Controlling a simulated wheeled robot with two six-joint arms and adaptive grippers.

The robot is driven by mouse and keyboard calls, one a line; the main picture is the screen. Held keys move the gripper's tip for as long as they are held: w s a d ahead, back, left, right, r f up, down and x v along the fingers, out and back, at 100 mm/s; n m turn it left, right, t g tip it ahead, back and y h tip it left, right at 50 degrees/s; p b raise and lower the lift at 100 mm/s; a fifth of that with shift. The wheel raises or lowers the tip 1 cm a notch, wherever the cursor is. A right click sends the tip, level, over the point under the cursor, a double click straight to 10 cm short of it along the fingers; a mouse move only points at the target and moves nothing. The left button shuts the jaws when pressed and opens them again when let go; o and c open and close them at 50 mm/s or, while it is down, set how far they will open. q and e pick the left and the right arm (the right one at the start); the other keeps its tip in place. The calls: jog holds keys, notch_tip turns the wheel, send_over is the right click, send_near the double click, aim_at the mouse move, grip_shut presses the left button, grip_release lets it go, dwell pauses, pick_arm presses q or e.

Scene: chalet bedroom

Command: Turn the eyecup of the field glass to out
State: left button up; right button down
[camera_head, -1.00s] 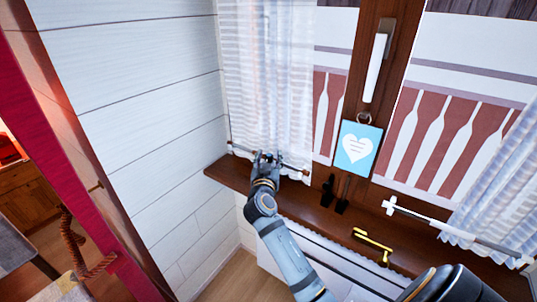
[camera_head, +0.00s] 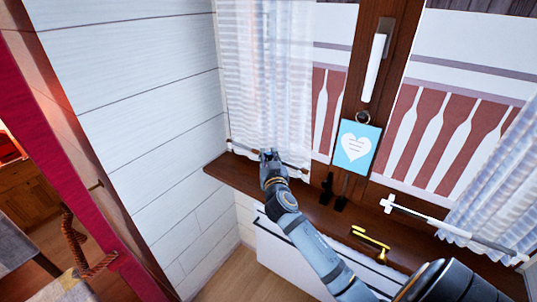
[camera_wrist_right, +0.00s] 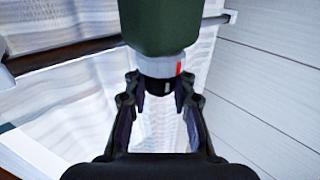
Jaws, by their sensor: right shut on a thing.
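The field glass has a dark green body (camera_wrist_right: 160,22) at the top middle of the right wrist view. Below the body is a grey ring (camera_wrist_right: 162,66) with a red mark, then a short black eyecup (camera_wrist_right: 160,87). My right gripper (camera_wrist_right: 160,80) is shut on the black eyecup, with one finger on each side. In the head view my right gripper (camera_head: 268,154) is at the left part of the window sill, in front of the curtain. The field glass is hidden or too small to make out there. My left gripper is not in view.
The wooden sill (camera_head: 225,176) runs along the window. Right of the gripper are small black objects (camera_head: 327,190), a blue heart card (camera_head: 357,148) and a brass-coloured piece (camera_head: 371,239). A white plank wall (camera_head: 130,90) closes the left side. A curtain rod (camera_wrist_right: 75,52) passes close by.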

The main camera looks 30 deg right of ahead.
aim_at(268, 153)
jog(key=n+t+y, duration=0.1)
jog(key=n+y, duration=0.1)
jog(key=y, duration=0.2)
jog(key=n+y+p, duration=0.1)
jog(key=n+y, duration=0.2)
jog(key=y, duration=0.1)
jog(key=shift+n+t, duration=0.3)
jog(key=shift+t, duration=0.1)
jog(key=shift+r, duration=0.1)
dwell(0.5)
jog(key=c, duration=1.1)
grip_release()
notch_tip(268, 153, up, 10)
